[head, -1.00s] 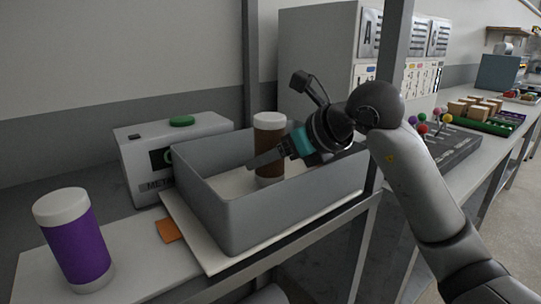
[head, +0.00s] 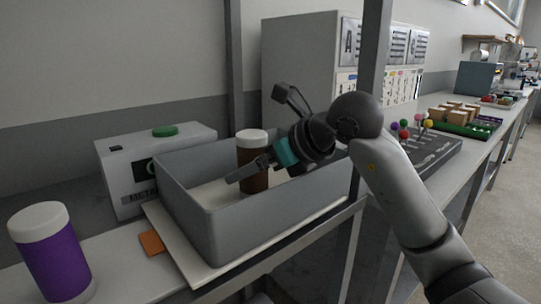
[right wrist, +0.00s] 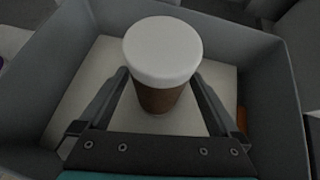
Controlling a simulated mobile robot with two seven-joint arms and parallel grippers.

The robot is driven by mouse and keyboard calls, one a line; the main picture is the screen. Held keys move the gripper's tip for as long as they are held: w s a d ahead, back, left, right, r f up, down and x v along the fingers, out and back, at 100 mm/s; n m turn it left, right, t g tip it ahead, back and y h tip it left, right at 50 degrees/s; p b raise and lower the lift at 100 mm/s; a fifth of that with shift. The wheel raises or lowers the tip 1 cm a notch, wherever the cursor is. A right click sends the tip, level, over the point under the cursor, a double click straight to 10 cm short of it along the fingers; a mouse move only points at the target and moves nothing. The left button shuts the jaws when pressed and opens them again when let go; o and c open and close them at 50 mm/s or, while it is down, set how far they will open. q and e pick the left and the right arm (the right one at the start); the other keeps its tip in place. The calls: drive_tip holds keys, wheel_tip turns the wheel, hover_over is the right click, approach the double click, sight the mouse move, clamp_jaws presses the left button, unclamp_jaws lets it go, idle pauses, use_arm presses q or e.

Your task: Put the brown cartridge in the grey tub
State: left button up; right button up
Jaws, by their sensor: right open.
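The brown cartridge (head: 253,158), with a white lid, stands upright inside the grey tub (head: 208,203). In the right wrist view the cartridge (right wrist: 162,70) is seen from above, with the tub's walls (right wrist: 282,82) around it and its pale floor below. My right gripper (head: 250,172) reaches down into the tub from the right. It is open, with one finger on each side of the cartridge, and gaps show between the fingers and the cartridge. The cartridge's lower part is partly hidden. My left gripper is not in view.
A purple cartridge (head: 57,262) with a white lid stands at the left. A metal detector box (head: 122,170) with a green button is behind the tub. An orange square (head: 152,243) lies beside it. A grey post (head: 372,75) rises close to my right arm.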

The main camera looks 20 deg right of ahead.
drive_tip(key=shift+s+d+r+p, duration=0.2)
drive_tip(key=shift+s+r+p, duration=0.15)
drive_tip(key=shift+r, duration=0.2)
drive_tip(key=shift+s+d+r+p, duration=0.2)
drive_tip(key=shift+r+p, duration=0.1)
drive_tip(key=shift+r, duration=0.2)
use_arm(q)
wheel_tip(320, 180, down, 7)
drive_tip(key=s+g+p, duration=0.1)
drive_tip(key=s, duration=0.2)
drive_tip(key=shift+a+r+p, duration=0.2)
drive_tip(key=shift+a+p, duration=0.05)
drive_tip(key=shift+p, duration=0.15)
use_arm(e)
drive_tip(key=v, duration=1)
drive_tip(key=shift+s, duration=0.2)
